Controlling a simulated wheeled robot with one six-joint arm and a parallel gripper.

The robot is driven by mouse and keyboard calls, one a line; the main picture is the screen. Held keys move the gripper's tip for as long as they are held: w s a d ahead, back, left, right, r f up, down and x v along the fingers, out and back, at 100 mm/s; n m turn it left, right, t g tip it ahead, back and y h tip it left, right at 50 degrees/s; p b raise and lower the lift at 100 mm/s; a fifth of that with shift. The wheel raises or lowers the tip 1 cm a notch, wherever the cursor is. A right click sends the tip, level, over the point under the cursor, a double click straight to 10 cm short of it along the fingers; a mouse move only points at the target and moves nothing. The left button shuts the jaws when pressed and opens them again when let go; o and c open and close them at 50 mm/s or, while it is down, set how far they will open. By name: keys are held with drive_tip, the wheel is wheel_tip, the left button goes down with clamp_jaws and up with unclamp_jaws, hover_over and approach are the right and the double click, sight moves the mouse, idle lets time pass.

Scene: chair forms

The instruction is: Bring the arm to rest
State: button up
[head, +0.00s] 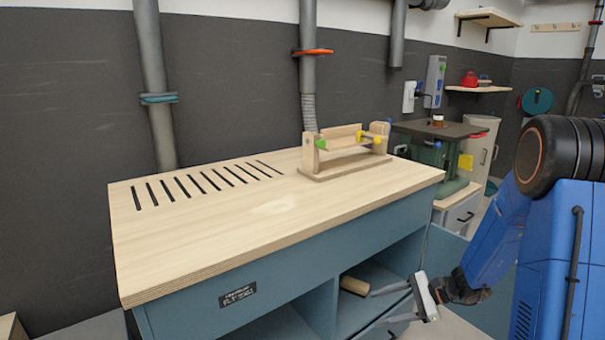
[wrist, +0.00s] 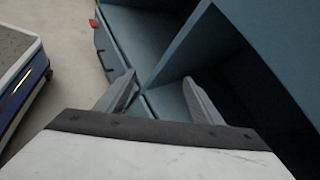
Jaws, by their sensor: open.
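My gripper (head: 378,307) is at the lower right of the head view, low in front of the open shelf side of the workbench (head: 225,260). Its two grey fingers are spread apart. In the wrist view the fingers (wrist: 160,98) show open with nothing between them, and blue-grey cabinet panels (wrist: 178,55) lie beyond. My blue arm comes down from the right of the head view and bends in toward the bench.
A wooden cylinder (head: 354,286) lies in the bench's open compartment, near the fingers in the picture. A wooden clamp jig (head: 345,165) stands on the slotted benchtop (head: 160,240). A green machine (head: 430,152) stands behind. Pale floor (wrist: 65,40) shows left of the cabinet.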

drive_tip(key=s+a+r+n+g+h, duration=0.25)
drive_tip(key=s+r+n, duration=0.25)
drive_tip(key=s+r, duration=0.25)
drive_tip(key=s+d+r+n+t+h, duration=0.2)
drive_tip(key=s+r+n+h, duration=0.3)
drive_tip(key=s, duration=0.5)
drive_tip(key=s+d+r+n+t+h, duration=0.3)
drive_tip(key=s+d+r+n+h, duration=0.1)
drive_tip(key=s, duration=0.7)
wheel_tip(320, 180, up, 3)
drive_tip(key=shift+s+d+f+n+h, duration=0.15)
drive_tip(key=shift+d+n+h, duration=0.2)
drive_tip(key=shift+d+n, duration=0.5)
